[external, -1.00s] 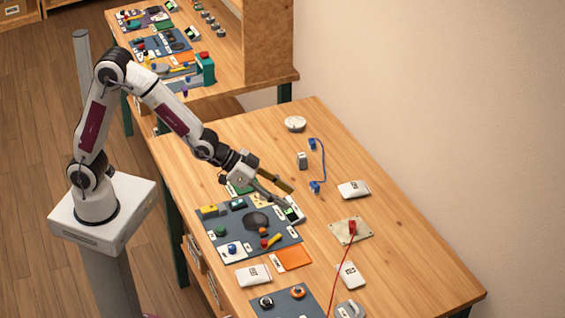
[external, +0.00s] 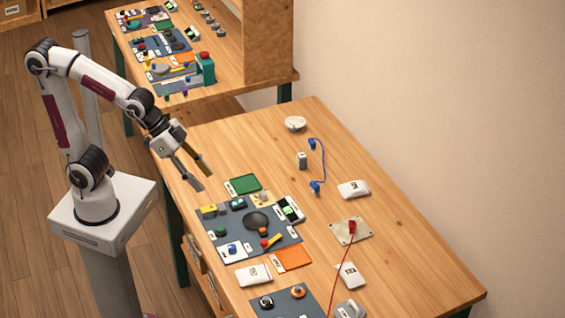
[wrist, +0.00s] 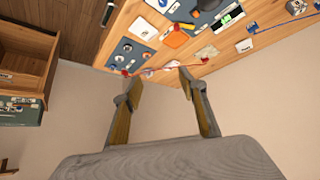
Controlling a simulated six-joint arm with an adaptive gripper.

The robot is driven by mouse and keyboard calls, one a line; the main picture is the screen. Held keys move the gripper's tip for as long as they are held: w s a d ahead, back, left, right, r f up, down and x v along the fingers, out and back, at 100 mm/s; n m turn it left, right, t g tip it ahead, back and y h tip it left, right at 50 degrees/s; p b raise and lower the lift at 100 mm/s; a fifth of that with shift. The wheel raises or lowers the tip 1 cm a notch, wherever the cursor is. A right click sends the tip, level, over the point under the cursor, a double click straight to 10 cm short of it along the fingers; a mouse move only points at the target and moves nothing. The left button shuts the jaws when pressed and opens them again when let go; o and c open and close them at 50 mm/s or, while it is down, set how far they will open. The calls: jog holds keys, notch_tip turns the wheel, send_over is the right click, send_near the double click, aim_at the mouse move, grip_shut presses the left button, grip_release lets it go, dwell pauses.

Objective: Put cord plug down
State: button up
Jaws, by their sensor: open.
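A blue cord (external: 324,165) lies on the bench with a blue plug (external: 312,144) at its far end and another blue plug (external: 316,187) at its near end. A red plug (external: 352,227) with a red cord (external: 342,268) is at a beige plate (external: 343,236); I cannot tell whether it is seated in it. My gripper (external: 205,180) is open and empty, raised near the bench's left edge, apart from all the plugs. In the wrist view, its two fingers (wrist: 158,82) are spread with nothing between them.
A blue-grey mat (external: 228,253) holds a black dish, a yellow-handled tool and small parts. A green tray (external: 244,184), a phone with a green screen (external: 291,209), white packets (external: 354,189) and an orange card (external: 292,258) lie around. The bench's right side is mostly clear.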

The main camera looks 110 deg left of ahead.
jog(key=s+d+m+g, duration=0.1)
jog(key=s+d+g, duration=0.1)
jog(key=s, duration=1.5)
jog(key=shift+d+f, duration=0.3)
jog(key=shift+f, duration=0.05)
jog(key=shift+o, duration=0.6)
jog(key=shift+w, duration=0.15)
